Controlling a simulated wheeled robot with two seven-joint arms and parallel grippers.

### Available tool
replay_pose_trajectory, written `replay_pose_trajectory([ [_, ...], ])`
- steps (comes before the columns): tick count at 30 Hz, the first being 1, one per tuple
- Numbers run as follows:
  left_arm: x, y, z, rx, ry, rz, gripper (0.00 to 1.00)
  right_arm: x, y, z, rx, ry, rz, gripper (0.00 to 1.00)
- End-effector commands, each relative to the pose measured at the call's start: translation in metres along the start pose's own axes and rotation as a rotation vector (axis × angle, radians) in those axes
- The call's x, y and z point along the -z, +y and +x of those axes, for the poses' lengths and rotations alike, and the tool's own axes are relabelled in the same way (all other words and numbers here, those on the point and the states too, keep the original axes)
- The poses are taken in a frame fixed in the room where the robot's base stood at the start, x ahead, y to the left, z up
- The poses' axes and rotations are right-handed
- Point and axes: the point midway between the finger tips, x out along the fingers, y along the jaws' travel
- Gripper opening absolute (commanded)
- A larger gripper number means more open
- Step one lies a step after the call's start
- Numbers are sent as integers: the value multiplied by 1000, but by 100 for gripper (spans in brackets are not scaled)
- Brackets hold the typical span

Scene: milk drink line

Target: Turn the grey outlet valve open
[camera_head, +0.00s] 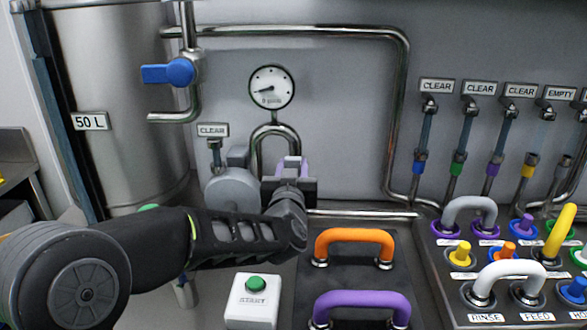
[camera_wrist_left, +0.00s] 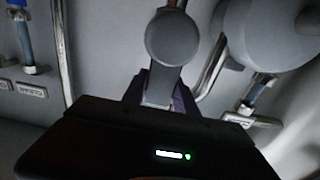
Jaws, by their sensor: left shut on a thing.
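The grey outlet valve (camera_head: 232,192) sits low against the back panel, beside a curved steel pipe under the gauge. The jaws hide the lower part of the lever. A larger grey round body (camera_wrist_left: 258,32) stands to its right. My right gripper is not in view.
A blue valve handle (camera_head: 168,73) is on the tank pipe at upper left. A green START button (camera_head: 256,284), an orange handle (camera_head: 354,237) and a purple handle (camera_head: 360,304) are in front. A panel with several coloured knobs and handles (camera_head: 440,270) stands at right.

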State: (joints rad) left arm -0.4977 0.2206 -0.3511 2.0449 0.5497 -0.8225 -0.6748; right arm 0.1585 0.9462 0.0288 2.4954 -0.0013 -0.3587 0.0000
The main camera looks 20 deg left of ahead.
Motion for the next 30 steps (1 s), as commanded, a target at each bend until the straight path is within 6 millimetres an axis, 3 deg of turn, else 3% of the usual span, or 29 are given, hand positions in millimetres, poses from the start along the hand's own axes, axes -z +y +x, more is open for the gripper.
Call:
replay_pose_trajectory([
  [9, -1, -1, 0, 1, -3, -3, 56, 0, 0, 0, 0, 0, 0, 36],
  [19, 0, 0, -5, 0, -1, -4, 56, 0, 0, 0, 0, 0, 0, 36],
  [30, 0, 0, -59, 0, -2, -5, 56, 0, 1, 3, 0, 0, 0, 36],
])
